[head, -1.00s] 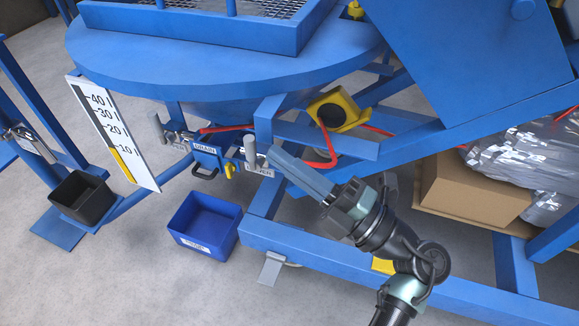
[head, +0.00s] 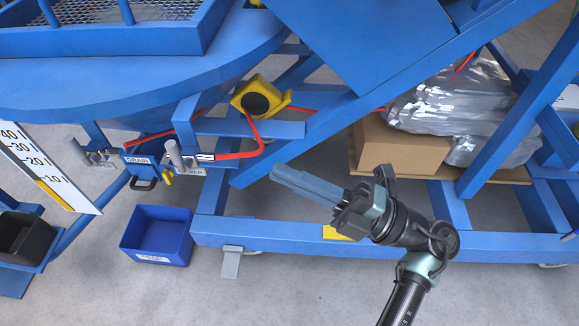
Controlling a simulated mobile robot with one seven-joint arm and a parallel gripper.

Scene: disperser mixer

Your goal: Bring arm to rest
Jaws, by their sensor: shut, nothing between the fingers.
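My gripper (head: 275,173) is at the middle of the head view, with its long blue-grey fingers together and nothing between them. The fingers point to the left and slightly up, in front of the blue machine frame (head: 300,242). My gripper appears apart from the drain assembly (head: 143,160) and its levers, which are to its left. My arm comes up from the bottom right of the picture.
A blue bin (head: 158,236) and a black bin (head: 24,238) stand at the left. A yellow-black device (head: 258,98) with a red cable is above my gripper. A cardboard box (head: 400,148) and wrapped grey bags (head: 455,108) are behind at right. The floor at the bottom is clear.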

